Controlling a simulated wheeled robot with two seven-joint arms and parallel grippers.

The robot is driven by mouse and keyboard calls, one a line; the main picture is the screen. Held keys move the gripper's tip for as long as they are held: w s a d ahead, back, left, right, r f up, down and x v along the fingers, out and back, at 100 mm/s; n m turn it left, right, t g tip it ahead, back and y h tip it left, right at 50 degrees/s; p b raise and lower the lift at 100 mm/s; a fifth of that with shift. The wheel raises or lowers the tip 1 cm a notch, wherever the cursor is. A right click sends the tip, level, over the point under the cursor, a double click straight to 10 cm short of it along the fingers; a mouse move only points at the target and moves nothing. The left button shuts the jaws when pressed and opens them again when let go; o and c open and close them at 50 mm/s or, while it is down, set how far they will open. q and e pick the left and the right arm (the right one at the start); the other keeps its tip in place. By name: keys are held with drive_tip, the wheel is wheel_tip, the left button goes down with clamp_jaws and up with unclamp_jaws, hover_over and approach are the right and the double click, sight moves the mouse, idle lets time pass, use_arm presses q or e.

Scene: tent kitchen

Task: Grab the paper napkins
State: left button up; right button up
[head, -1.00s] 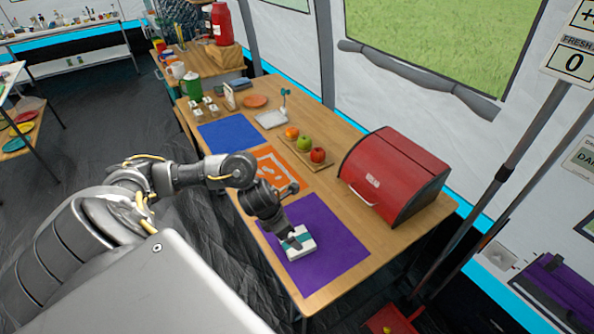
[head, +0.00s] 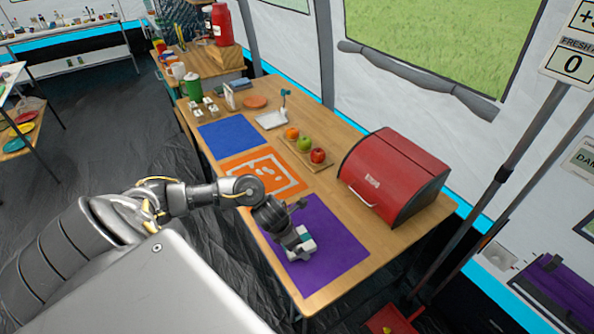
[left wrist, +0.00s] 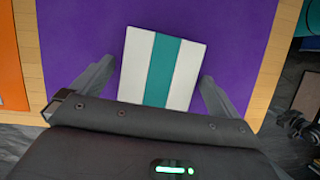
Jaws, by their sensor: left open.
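The paper napkins (left wrist: 161,70) are a white square pack with a teal band. In the left wrist view they lie flat on the purple mat (left wrist: 75,25). In the head view the napkins (head: 304,247) are partly hidden by my left gripper (head: 297,246), which is over the purple mat's front half. In the left wrist view my left gripper (left wrist: 155,85) is open, with one finger on each side of the napkins' near part. A gap of purple shows between the left finger and the pack; the right finger is closer. My right gripper is not in view.
A red bread box (head: 392,180) stands on the table right of the mats. A board with several fruits (head: 305,148) sits behind. An orange mat (head: 262,174) and a blue mat (head: 228,132) lie farther back. Bare wood borders the purple mat.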

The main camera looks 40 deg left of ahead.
use_arm(q)
drive_tip(key=shift+f+b, duration=0.2)
drive_tip(key=shift+b, duration=0.1)
idle(0.4)
drive_tip(key=c, duration=0.9)
